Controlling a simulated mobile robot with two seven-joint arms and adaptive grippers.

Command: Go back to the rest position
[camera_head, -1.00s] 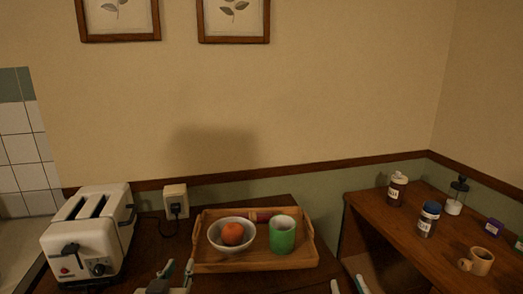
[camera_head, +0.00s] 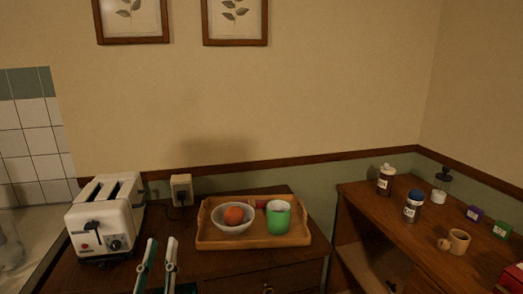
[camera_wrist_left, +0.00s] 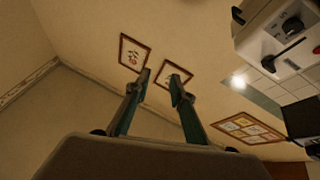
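My left gripper (camera_head: 161,242) stands at the bottom of the head view, in front of the counter between the toaster and the tray. Its two teal-edged fingers point up and are apart, with nothing between them. The left wrist view shows the same open, empty fingers (camera_wrist_left: 160,76) against the wall and pictures. My right gripper is not in view.
A white toaster (camera_head: 103,222) stands left of my left gripper. A wooden tray (camera_head: 254,241) holds a bowl (camera_head: 232,226) with an orange fruit (camera_head: 233,215) and a green mug (camera_head: 278,217). Jars and a tan mug (camera_head: 455,241) stand on the right-hand shelf.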

